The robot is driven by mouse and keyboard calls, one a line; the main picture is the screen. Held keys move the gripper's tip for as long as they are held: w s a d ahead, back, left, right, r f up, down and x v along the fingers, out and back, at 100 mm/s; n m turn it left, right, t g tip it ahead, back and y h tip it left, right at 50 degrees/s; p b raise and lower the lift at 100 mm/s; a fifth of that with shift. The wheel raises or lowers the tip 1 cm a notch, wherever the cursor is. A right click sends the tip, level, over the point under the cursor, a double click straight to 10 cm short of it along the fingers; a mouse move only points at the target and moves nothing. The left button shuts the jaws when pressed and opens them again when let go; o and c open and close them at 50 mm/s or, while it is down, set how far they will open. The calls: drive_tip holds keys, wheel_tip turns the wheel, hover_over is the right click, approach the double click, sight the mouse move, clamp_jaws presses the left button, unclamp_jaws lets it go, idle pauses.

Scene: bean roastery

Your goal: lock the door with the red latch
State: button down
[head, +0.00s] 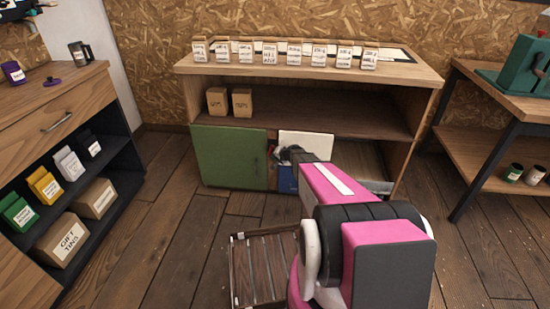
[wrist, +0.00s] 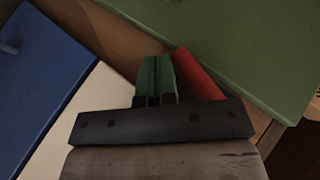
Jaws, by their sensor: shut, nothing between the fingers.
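The green door (head: 228,157) covers the lower left of the wooden cabinet and looks shut. It fills the upper right of the wrist view (wrist: 250,45). The red latch (wrist: 198,75) shows in the wrist view as a slanted red bar beside the green door, partly hidden by my gripper. My gripper (wrist: 158,78) is shut and empty, its green fingertips just left of the red latch; I cannot tell whether they touch it. In the head view my arm reaches to the cabinet front right of the green door, and the latch is mostly hidden there.
A white panel (head: 308,143) and a blue item (head: 287,180) stand right of the green door; both are close by in the wrist view. Several labelled bags line the cabinet top (head: 415,72). A slatted wooden crate (head: 236,272) is on the floor beside my arm.

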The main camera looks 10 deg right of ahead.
drive_tip(key=shift+w+a+f+m+t+y, duration=0.1)
drive_tip(key=shift+w+a+m+t+y, duration=0.1)
drive_tip(key=shift+a+m+t+y, duration=0.75)
drive_tip(key=shift+w+a+r+m+t+y, duration=0.1)
drive_tip(key=shift+w+a+m+t+y, duration=0.2)
drive_tip(key=shift+m+t+y, duration=1.3)
drive_tip(key=shift+w+a+f+m+t+y, duration=0.15)
drive_tip(key=shift+a+m+t+y, duration=0.55)
drive_tip(key=shift+t+y, duration=1.05)
